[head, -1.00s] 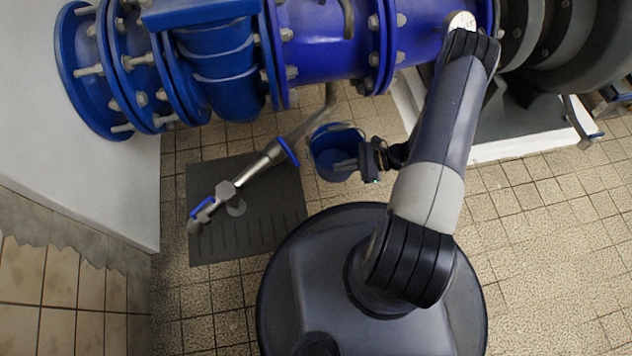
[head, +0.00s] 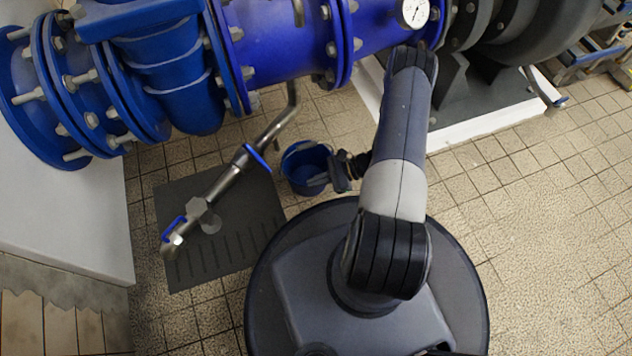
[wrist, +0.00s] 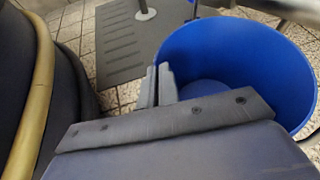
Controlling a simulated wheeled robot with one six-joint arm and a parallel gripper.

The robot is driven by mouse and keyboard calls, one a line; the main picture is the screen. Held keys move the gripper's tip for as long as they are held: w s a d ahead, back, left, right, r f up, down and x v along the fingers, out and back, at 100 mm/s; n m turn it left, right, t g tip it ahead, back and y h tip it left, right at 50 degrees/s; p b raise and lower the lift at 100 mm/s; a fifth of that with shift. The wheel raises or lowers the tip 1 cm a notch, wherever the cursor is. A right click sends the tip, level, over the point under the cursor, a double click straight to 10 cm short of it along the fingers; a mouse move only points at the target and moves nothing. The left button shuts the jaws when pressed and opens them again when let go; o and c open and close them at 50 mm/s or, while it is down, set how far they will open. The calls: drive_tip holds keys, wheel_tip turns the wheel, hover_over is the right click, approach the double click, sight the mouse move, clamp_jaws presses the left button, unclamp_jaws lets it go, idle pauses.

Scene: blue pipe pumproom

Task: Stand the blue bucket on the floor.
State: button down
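The blue bucket (head: 304,163) is upright or nearly so, just left of my gripper (head: 318,180) in the head view. In the wrist view the bucket (wrist: 235,48) fills the upper right, and I look into its empty inside. My gripper (wrist: 158,84) is shut on the near side of its rim, one finger outside and one inside the wall. A thin handle shows at the rim. The bucket's underside is hidden, so I cannot tell whether it touches the floor.
A grey drain plate (head: 220,240) lies on the tiled floor (head: 520,235) left of the bucket, with a slanting metal pipe and blue-handled valve (head: 200,212) above it. Large blue pipes (head: 280,40) run behind. Open floor lies to the right.

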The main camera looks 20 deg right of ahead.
drive_tip(key=c, duration=1.7)
unclamp_jaws()
drive_tip(key=shift+r, duration=0.1)
drive_tip(key=shift+d+r, duration=0.2)
drive_tip(key=shift+d, duration=0.1)
drive_tip(key=p+v, duration=0.3)
drive_tip(key=v, duration=0.8)
drive_tip(key=shift+s+d, duration=0.1)
drive_tip(key=shift+d, duration=0.05)
